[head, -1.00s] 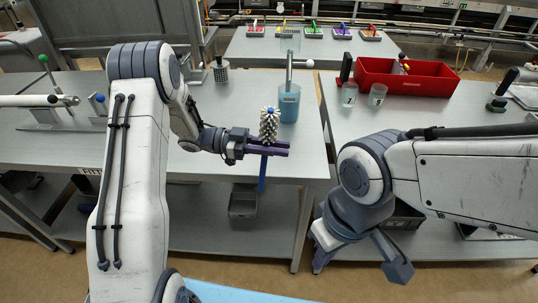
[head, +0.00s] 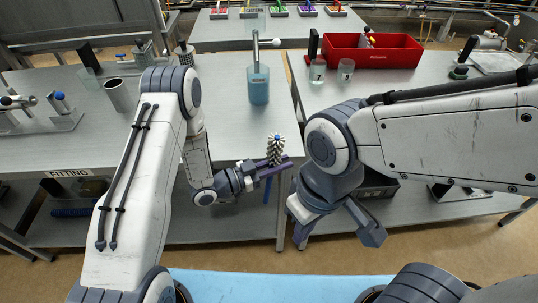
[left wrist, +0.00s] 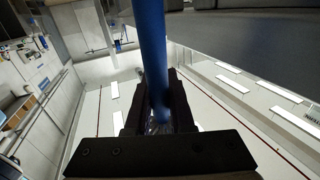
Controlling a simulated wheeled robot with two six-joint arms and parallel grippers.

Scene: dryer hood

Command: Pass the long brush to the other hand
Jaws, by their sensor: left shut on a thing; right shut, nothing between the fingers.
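The long brush (head: 275,150) has a grey bristle head on top and a blue handle. It stands roughly upright in my left gripper (head: 272,168), which is shut around it just below the bristles. Its blue handle (left wrist: 152,45) also shows between the fingers in the left wrist view. The lower handle hangs below the fingers in the head view. My right gripper (head: 372,232) is shut and empty, to the right of and lower than the brush, clearly apart from it. Its fingertips are partly hidden by the angle.
A blue-filled beaker (head: 259,85) stands on the left table (head: 225,105). A red bin (head: 365,52) and two small clear cups (head: 318,70) are on the right table. A gap runs between the tables. A metal cup (head: 119,95) stands at the left.

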